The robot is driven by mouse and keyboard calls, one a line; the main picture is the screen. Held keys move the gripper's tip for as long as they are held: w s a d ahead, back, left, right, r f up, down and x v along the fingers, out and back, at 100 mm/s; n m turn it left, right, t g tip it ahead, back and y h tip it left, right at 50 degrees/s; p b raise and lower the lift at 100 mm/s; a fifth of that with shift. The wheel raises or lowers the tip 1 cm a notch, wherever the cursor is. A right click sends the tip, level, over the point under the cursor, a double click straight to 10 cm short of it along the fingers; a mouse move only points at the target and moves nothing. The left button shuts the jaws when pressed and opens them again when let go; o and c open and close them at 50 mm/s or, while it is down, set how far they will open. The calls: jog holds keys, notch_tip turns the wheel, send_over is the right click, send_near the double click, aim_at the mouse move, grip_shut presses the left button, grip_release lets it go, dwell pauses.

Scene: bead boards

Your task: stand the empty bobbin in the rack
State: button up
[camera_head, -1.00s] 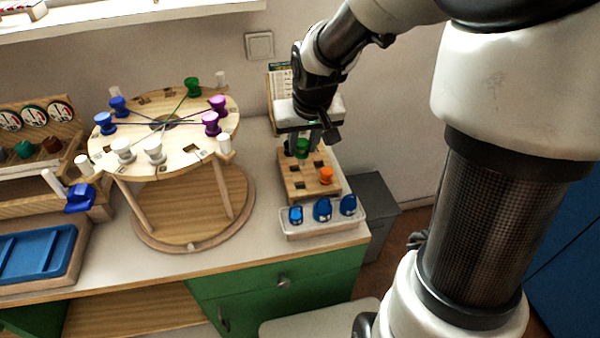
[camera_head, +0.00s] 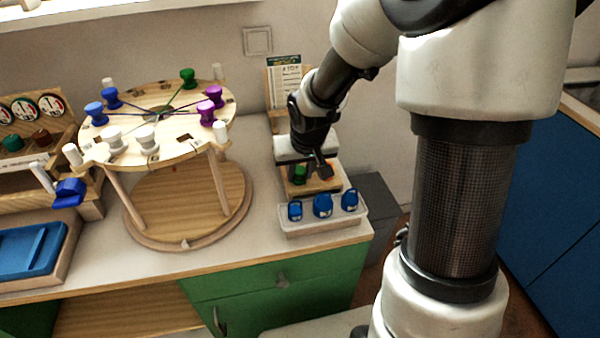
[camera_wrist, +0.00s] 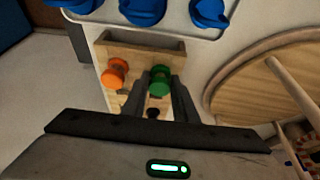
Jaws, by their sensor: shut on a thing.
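My gripper (camera_wrist: 160,92) is shut on a green bobbin (camera_wrist: 160,81), one finger on each side of it. The head view also shows the green bobbin (camera_head: 299,175), just below my gripper and at the rack. The rack (camera_head: 313,192) is a light wooden block with square holes; an orange bobbin (camera_wrist: 116,73) stands in it beside the green one. In the wrist view the rack (camera_wrist: 140,52) shows a dark hole close behind the green bobbin. I cannot tell whether the green bobbin's foot is in a hole. My gripper hides much of the rack in the head view.
A white tray (camera_head: 323,223) with blue-topped items stands right in front of the rack. A round wooden bead board (camera_head: 163,115) on legs, carrying blue, white, purple and green bobbins, stands to the left. A small card (camera_head: 284,72) stands behind. Bare counter lies between board and rack.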

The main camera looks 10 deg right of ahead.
jog(key=shift+f+b, duration=0.25)
jog(key=shift+b, duration=0.05)
jog(key=o, duration=1.1)
jog(key=shift+r, duration=0.1)
jog(key=shift+r, duration=0.1)
jog(key=shift+r+p, duration=0.3)
jog(key=shift+p, duration=0.15)
jog(key=p+v, duration=0.3)
jog(key=v, duration=0.8)
jog(key=shift+s+r, duration=0.2)
jog(key=shift+r, duration=0.1)
